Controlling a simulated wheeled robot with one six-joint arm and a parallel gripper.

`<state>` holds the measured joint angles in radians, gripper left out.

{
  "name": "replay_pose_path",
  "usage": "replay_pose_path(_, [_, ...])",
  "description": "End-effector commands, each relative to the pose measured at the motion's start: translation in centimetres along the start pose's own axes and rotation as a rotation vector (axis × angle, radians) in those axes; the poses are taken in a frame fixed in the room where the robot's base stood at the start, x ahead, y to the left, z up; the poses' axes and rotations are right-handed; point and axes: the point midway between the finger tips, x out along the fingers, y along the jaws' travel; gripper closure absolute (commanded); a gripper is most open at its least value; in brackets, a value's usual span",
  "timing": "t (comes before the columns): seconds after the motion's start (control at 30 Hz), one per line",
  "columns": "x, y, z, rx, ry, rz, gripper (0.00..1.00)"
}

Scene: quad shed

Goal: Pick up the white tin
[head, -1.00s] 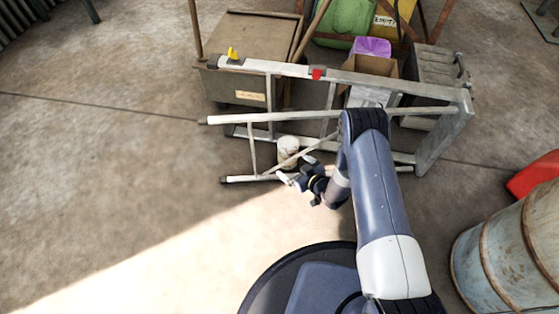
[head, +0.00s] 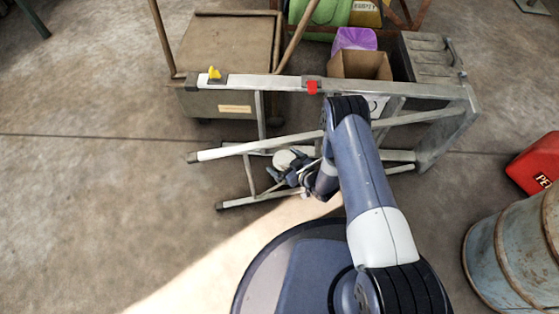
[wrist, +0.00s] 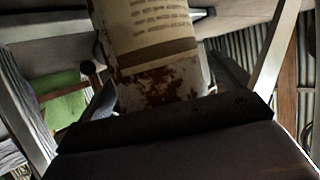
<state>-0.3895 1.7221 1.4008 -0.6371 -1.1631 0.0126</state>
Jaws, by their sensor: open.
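The white tin (head: 287,158) stands inside the frame of a stepladder lying on its side, in the middle of the head view. In the wrist view the tin (wrist: 155,50) fills the upper middle, with a printed cream label and a rusty lower part. My gripper (head: 284,173) is at the tin's near side, between the ladder rails. In the wrist view the fingers of my gripper (wrist: 165,98) are apart, one on each side of the tin. Whether they touch it cannot be seen.
The metal stepladder (head: 230,151) surrounds the tin with rails and struts. Behind it stand a brown cabinet (head: 225,50), a cardboard box (head: 358,66) and a grey crate (head: 428,58). A rusty drum (head: 520,240) and red can (head: 535,165) are at right. The floor at left is clear.

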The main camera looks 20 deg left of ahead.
Motion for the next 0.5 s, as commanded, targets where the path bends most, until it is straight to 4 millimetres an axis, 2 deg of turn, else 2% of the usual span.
replay_pose_path(0.2, [-0.02,0.01,0.04,0.000,0.000,0.001,0.01])
replay_pose_path(0.5, [-0.01,0.02,0.01,0.000,0.000,0.001,0.25])
